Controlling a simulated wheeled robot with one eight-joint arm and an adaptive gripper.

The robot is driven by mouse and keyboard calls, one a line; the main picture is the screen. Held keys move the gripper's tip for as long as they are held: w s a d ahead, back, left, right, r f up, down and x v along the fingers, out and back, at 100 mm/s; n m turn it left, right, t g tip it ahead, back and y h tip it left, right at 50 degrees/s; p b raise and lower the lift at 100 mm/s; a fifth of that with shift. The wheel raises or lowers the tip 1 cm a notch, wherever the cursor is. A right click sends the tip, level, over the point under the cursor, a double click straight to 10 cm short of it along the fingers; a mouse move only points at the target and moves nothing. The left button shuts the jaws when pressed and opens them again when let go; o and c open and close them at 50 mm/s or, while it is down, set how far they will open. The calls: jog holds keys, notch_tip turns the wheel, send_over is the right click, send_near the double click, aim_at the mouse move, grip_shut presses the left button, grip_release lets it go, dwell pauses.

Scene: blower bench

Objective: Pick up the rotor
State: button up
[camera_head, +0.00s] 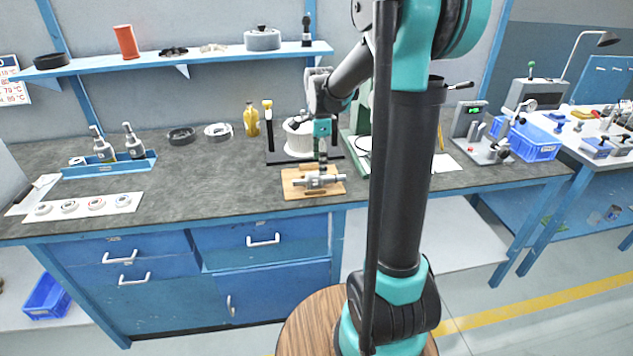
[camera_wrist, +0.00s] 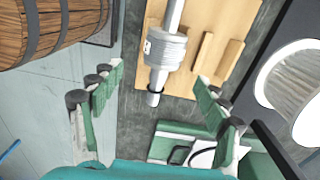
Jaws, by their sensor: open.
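The rotor (camera_head: 318,180) is a silvery metal shaft with a thicker ribbed middle. It lies across a wooden board (camera_head: 294,191) near the front edge of the bench. In the wrist view the rotor (camera_wrist: 166,52) runs up and down the picture, with the board (camera_wrist: 205,20) under it. My gripper (camera_head: 322,160) is over the rotor in the head view. In the wrist view its two green fingers (camera_wrist: 160,95) are wide apart, with the near end of the rotor between them in the picture. Nothing is held. The exact height above the rotor is unclear.
A white cylindrical housing (camera_head: 298,138) on a dark base stands just behind the board. A green press-like frame (camera_head: 357,135) stands to its right, partly behind my arm.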

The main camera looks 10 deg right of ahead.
aim_at(319, 181)
jog(key=shift+a+f, duration=0.15)
jog(key=shift+f, duration=2.8)
grip_shut()
